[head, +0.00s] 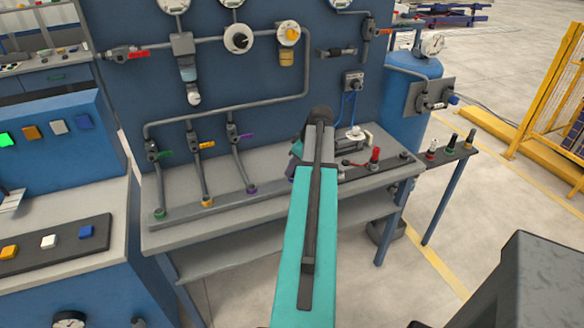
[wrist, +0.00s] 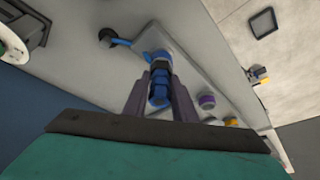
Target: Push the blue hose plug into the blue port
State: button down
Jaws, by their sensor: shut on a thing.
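In the wrist view, my gripper (wrist: 158,95) is shut on the blue hose plug (wrist: 159,92), which has a dark band near its far end. A blue piece (wrist: 153,59) lies just beyond the plug, in line with the row of coloured collars, and looks like the blue port. Plug and blue piece overlap in this view, so I cannot tell whether they touch or how deep the plug sits. In the head view, my arm hides the plug, the blue port and my gripper's fingertips.
The bench strip carries a purple collar (head: 252,188), a yellow collar (head: 207,201) and a green collar (head: 159,213), each with a hose. A red-topped fitting (head: 375,155) stands to the right. A blue tank (head: 413,100) stands beside the bench.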

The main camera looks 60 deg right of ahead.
jog(key=shift+r, duration=0.1)
jog(key=c, duration=1.4)
grip_release()
jog(key=shift+b+v, duration=1.3)
jog(key=shift+v, duration=5.6)
jog(key=shift+s, duration=0.15)
